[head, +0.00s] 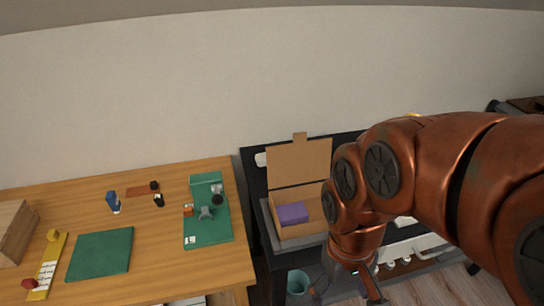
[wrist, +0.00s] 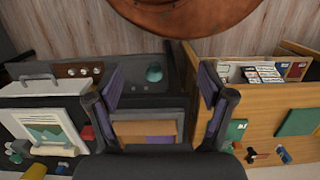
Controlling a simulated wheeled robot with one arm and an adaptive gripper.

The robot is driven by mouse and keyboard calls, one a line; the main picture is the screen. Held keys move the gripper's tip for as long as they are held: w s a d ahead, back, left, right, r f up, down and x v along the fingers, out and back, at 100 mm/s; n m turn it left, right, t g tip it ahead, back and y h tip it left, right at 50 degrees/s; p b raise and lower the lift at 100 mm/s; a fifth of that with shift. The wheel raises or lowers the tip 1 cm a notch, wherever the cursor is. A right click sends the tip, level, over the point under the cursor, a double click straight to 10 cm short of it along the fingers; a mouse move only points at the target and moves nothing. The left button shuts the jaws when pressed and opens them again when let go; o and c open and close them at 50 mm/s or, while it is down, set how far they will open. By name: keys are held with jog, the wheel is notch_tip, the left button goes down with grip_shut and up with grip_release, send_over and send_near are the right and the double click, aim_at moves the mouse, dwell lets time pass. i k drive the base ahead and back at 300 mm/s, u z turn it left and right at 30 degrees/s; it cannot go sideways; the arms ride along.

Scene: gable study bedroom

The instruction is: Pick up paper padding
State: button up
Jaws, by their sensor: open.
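I cannot single out paper padding for sure. An open cardboard box (head: 299,232) stands on a dark table with its lid up, and a purple block (head: 292,213) lies inside it. In the wrist view the cardboard (wrist: 140,128) and purple surfaces (wrist: 158,140) show beyond and between my fingers. My gripper (wrist: 160,88) is open, with nothing between its fingers. In the head view my gripper (head: 374,292) hangs to the right of the box and in front of it, mostly hidden by my arm.
A wooden desk (head: 150,240) on the left holds a green mat (head: 100,254), a green stand (head: 208,215) and small items. A teal bin (head: 298,282) is below the dark table. Wooden floor (head: 440,285) shows at lower right.

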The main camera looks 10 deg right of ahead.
aim_at(260, 158)
jog(key=u, duration=0.05)
jog(key=k, duration=1.2)
jog(key=z, duration=0.75)
jog(key=i, duration=1)
jog(key=u, duration=0.55)
jog(key=i, duration=0.75)
jog(key=u, duration=0.9)
